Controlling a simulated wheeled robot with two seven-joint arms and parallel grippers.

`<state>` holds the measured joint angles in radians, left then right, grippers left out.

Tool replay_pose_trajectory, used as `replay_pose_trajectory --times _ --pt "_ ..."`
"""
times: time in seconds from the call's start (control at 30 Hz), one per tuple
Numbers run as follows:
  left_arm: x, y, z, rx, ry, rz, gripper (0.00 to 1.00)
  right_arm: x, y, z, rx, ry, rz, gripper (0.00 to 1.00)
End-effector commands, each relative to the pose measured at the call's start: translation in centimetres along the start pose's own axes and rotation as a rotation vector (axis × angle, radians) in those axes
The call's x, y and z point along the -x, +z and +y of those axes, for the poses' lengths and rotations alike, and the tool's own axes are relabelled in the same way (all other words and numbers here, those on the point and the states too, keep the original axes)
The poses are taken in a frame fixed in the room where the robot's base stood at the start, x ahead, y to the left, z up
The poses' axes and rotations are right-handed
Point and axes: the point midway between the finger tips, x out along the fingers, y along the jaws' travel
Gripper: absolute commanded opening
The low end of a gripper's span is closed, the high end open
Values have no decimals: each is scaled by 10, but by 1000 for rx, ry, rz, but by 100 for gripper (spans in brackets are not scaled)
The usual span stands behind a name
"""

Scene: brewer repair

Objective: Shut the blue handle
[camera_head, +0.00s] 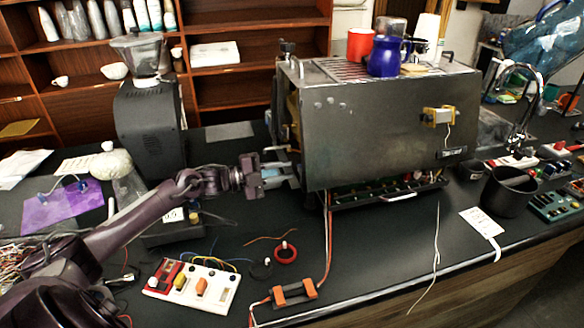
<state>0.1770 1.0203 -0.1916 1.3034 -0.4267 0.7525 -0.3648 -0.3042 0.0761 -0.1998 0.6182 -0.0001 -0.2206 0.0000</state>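My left gripper (277,168) reaches in from the left to the left end of the grey metal brewer (390,130). Its two fingers look spread apart, one above the other. A small light-blue piece, seemingly the blue handle (270,174), shows between or just behind the fingers at the brewer's lower left edge. The fingers partly hide it, so I cannot tell whether they touch it or how far it is turned. My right gripper is not in view.
A blue pitcher (385,57) and a red cup (360,44) stand on the brewer. An open tray of electronics (390,192) sits under it. A black grinder (149,125) stands left. A white switch board (192,286), loose wires and a black bin (509,191) are on the counter.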

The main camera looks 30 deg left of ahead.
Motion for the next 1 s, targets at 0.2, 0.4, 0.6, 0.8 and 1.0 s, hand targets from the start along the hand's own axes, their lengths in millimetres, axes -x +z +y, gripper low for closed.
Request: replay_pose_trajectory --times 0.2,0.4,0.6,0.8,1.0 --pt "-23 0 -2 0 -2 0 20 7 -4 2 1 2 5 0" --pt "-28 0 0 0 0 0 20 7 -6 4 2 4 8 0" --pt "-28 0 0 0 1 0 17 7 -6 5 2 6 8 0" --pt "-28 0 1 0 1 0 0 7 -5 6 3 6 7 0" --pt "-27 2 5 -42 3 -1 0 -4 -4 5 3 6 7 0"
